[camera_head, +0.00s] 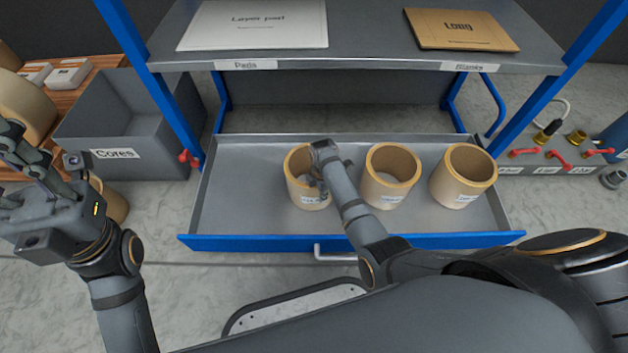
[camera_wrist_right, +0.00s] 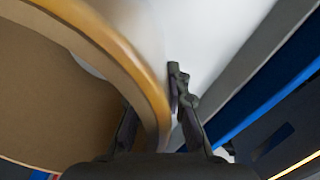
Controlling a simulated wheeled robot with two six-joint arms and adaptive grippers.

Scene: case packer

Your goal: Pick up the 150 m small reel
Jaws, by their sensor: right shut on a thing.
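Three tan cardboard reels stand upright in a row in the grey drawer (camera_head: 240,205): a left reel (camera_head: 299,191), a middle reel (camera_head: 390,182) and a right reel (camera_head: 463,181). Each has a small label too blurred to read, so I cannot tell which is 150 m. My right gripper (camera_head: 318,185) is shut on the left reel's wall. In the right wrist view, the jaws (camera_wrist_right: 155,105) straddle the curved wall of this reel (camera_wrist_right: 110,35), one inside, one outside. My left gripper (camera_head: 12,165) is at the left edge, away from the reels; its jaw opening is unclear.
A grey bin marked Cores (camera_head: 135,165) stands left of the drawer. Above the drawer, a shelf (camera_head: 365,55) holds a white layer pad (camera_head: 255,28) and a brown blank (camera_head: 462,30). A panel with red handles (camera_head: 558,160) is at right. The drawer's left part is clear.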

